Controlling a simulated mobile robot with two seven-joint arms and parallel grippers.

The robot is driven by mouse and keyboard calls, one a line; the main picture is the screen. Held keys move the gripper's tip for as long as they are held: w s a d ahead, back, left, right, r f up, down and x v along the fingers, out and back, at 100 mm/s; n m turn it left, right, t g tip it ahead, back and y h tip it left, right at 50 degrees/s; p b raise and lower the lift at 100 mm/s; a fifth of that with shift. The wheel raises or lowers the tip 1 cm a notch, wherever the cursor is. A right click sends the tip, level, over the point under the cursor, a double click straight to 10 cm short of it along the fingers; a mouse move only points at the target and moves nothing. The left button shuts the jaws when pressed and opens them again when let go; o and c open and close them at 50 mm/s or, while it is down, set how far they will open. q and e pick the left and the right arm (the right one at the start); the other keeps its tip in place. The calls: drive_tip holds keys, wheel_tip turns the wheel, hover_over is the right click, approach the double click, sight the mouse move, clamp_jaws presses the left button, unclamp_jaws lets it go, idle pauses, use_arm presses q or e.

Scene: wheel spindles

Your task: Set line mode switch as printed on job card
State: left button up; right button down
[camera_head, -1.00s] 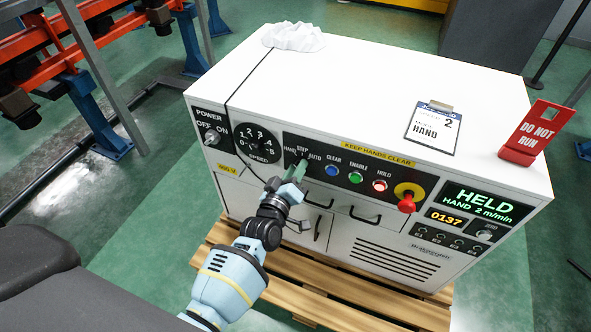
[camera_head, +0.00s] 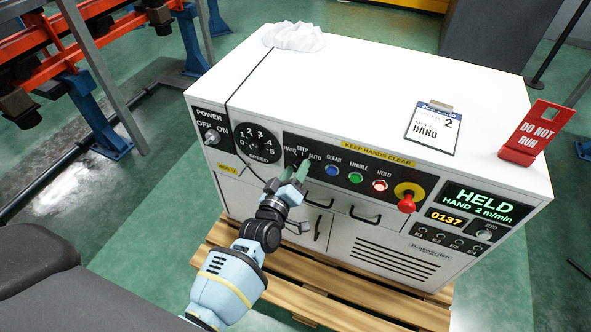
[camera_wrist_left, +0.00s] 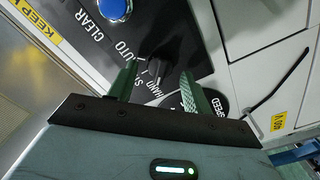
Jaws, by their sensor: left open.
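The line mode switch is a black knob on the cabinet's dark panel, with HAND, STEP and AUTO printed around it. In the left wrist view the knob (camera_wrist_left: 158,66) lies between my green fingertips, with a gap on either side. In the head view my left gripper (camera_head: 294,173) is open in front of the panel, and its fingers mostly hide the knob. The job card (camera_head: 433,128) lies on the cabinet top and reads HAND and 2. The display (camera_head: 482,204) reads HELD, HAND 2 m/min. My right gripper is not in view.
The speed dial (camera_head: 258,143) is left of the switch. The blue CLEAR (camera_head: 332,170), green ENABLE (camera_head: 356,177) and red HOLD (camera_head: 380,185) buttons and a red emergency knob (camera_head: 407,203) are to its right. A red DO NOT RUN sign (camera_head: 537,132) stands on top.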

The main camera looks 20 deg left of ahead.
use_arm(q)
drive_tip(key=s, duration=0.7)
drive_tip(key=shift+s+p, duration=0.15)
drive_tip(key=shift+p, duration=0.3)
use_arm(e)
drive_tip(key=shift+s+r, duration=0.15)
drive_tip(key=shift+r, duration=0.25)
use_arm(q)
drive_tip(key=shift+a, duration=0.1)
